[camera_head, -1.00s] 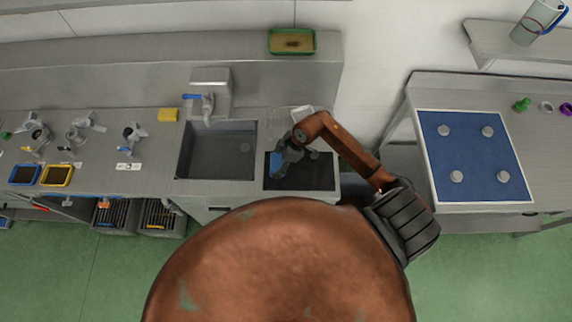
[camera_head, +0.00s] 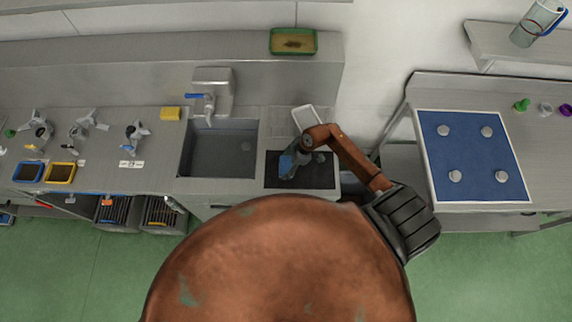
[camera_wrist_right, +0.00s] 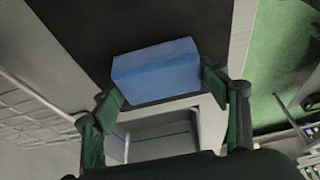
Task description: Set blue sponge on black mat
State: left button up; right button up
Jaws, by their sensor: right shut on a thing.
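The blue sponge (camera_head: 286,164) is held by my right gripper (camera_head: 288,168) over the left part of the black mat (camera_head: 318,175). In the right wrist view the blue sponge (camera_wrist_right: 157,70) sits between the two green fingers of my right gripper (camera_wrist_right: 165,88), which touch its sides. The black mat (camera_wrist_right: 125,22) fills the background beyond the sponge there. I cannot tell whether the sponge touches the mat. My left gripper is not in view.
A sink basin (camera_head: 218,150) with a faucet lies left of the mat. A white tray (camera_head: 306,117) stands behind the mat. A yellow sponge (camera_head: 170,114) lies left of the faucet. A blue board (camera_head: 472,155) with several grey discs is on the right table.

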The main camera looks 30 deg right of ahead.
jog(key=o, duration=1.1)
jog(key=shift+f, duration=0.1)
jog(key=b+v, duration=0.1)
jog(key=v, duration=1.1)
